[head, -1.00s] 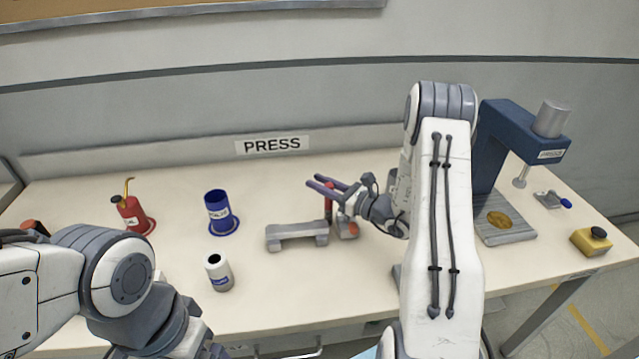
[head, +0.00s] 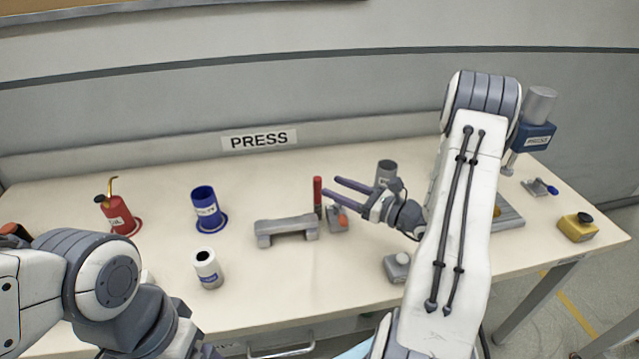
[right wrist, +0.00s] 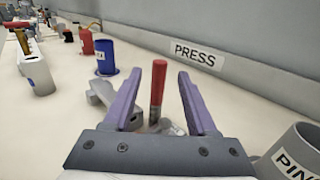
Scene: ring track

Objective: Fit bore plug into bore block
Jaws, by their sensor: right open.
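A plug with an upright red handle (head: 318,194), which I take for the bore plug, stands by the right end of a grey bridge-shaped block (head: 287,228). A small grey block with a red-orange part (head: 338,219) is just right of it. I cannot tell which is the bore block or whether the plug sits in a bore. My right gripper (head: 335,187) is open and empty, its tips right of the handle. In the right wrist view, the red handle (right wrist: 158,84) shows between the fingers (right wrist: 158,98), beyond them; its foot is partly hidden. My left gripper is mostly cut off at the bottom.
Left are a red oil can (head: 119,215), a blue cup (head: 207,210) and a white bottle (head: 207,268). A grey cup (head: 386,173) stands behind my right wrist; a grey knobbed piece (head: 397,266) is in front. The blue press (head: 533,138) and yellow button box (head: 577,227) are right.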

